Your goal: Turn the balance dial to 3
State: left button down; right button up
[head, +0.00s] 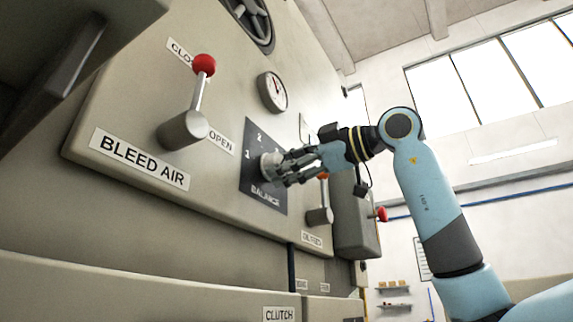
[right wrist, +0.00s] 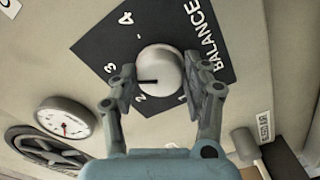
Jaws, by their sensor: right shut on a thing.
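The balance dial is a round light-grey knob (head: 267,167) on a dark plate (head: 264,200) lettered BALANCE. In the right wrist view the knob (right wrist: 163,66) carries a black pointer line, which lies between the 2 and the 3 on the plate (right wrist: 100,45). My right gripper (head: 283,168) is at the knob. In the right wrist view the gripper (right wrist: 160,88) has one finger on each side of the knob and is shut on it. In the head view the fingers hide part of the knob and plate. My left gripper is not in view.
A red-balled lever (head: 203,66) stands out above the BLEED AIR label (head: 139,160), left of the dial. A smaller lever (head: 320,215) and a grey box (head: 353,215) with a red knob are at the right. A gauge (head: 272,92) and handwheel (head: 250,22) are above.

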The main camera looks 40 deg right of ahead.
jog(key=o, duration=1.1)
jog(key=shift+o, duration=0.2)
jog(key=v, duration=0.7)
jog(key=shift+s, duration=0.3)
jog(key=shift+d, duration=0.1)
